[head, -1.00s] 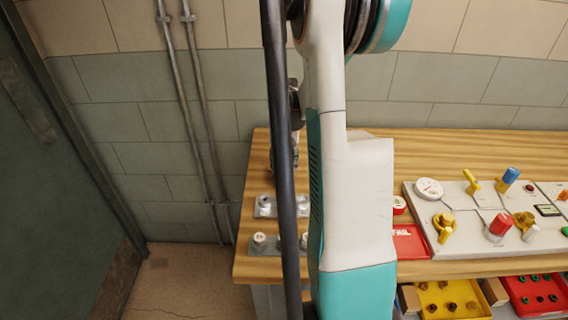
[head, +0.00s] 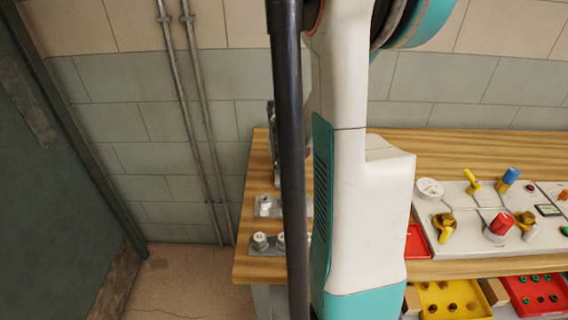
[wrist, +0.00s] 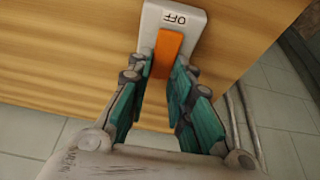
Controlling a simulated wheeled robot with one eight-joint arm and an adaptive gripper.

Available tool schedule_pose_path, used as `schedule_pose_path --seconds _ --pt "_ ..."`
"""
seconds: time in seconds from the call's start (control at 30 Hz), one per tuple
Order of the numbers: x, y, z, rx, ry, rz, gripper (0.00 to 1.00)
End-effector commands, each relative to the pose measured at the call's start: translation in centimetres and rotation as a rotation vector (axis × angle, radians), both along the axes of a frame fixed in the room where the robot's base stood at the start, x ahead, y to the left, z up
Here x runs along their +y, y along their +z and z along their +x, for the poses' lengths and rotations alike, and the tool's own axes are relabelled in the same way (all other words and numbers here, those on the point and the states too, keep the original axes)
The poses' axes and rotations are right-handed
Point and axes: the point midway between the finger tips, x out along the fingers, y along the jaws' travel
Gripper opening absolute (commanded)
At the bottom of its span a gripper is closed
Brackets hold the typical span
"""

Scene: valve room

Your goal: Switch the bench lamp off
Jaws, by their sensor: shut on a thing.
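In the wrist view an orange switch lever (wrist: 168,52) stands on a pale switch plate (wrist: 178,14) marked OFF at its far end. The plate lies on the wooden bench. My gripper (wrist: 163,72) is shut on the orange lever, with one teal finger on each side of it. The fingers partly cover the near part of the plate. In the head view my arm and a dark pole hide the switch and most of my gripper. I cannot make out the lamp itself in either view.
The wooden bench (head: 470,145) carries a grey panel (head: 470,205) with coloured knobs at right. Small metal fittings (head: 267,206) sit near the bench's left end. A yellow tray (head: 450,298) and a red tray (head: 535,292) are below. Floor (head: 185,280) is clear at left.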

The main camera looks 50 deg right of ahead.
Motion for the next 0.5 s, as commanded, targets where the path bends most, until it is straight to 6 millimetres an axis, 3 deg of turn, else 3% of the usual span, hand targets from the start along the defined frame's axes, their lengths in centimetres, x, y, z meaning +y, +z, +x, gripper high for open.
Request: schedule_pose_path --seconds 0.4,0.43,0.5 --pt "0.15 0.02 -0.12 -0.024 0.0 -0.03 0.0" --pt "0.15 0.02 -0.12 -0.024 0.0 -0.03 0.24" --pt "0.15 0.02 -0.12 -0.024 0.0 -0.03 0.4"
